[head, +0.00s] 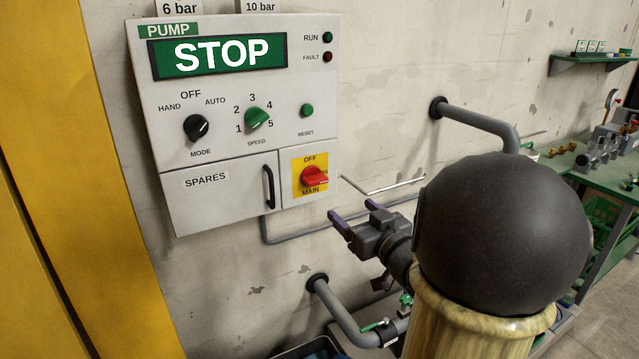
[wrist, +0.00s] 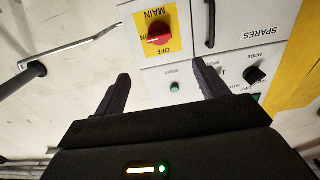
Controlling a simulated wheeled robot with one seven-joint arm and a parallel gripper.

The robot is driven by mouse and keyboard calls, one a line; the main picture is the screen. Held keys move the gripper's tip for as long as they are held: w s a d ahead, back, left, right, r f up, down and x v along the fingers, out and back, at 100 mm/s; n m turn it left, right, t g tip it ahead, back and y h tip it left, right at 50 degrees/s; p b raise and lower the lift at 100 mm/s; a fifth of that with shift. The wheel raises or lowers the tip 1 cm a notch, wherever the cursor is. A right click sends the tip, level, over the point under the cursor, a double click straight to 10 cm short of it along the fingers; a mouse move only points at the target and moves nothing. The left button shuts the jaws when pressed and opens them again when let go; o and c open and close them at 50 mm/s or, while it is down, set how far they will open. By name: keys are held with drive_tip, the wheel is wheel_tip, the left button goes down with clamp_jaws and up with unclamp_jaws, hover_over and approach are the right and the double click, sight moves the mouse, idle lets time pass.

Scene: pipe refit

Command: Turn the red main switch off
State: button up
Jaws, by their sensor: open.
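The red main switch (head: 314,177) sits on a yellow plate marked OFF and MAIN, at the lower right of the pump panel (head: 234,110). Its handle lies roughly crosswise, pointing toward the right side of the plate in the head view. In the wrist view the red switch (wrist: 159,33) appears upside down, beyond the fingertips. My gripper (head: 352,213) is open and empty, below and to the right of the switch in the head view, apart from the panel. In the wrist view my gripper (wrist: 160,72) shows two spread dark fingers.
The spares drawer (head: 215,195) with its black handle (head: 268,187) is left of the switch. Mode (head: 197,127) and speed (head: 257,118) knobs are above. Grey pipes (head: 478,118) run along the wall at right. A green bench (head: 600,165) stands at far right.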

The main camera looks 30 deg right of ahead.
sight(319, 182)
drive_tip(key=w, duration=1.5)
drive_tip(key=shift+w+a, duration=0.3)
drive_tip(key=shift+w, duration=0.05)
drive_tip(key=c, duration=1)
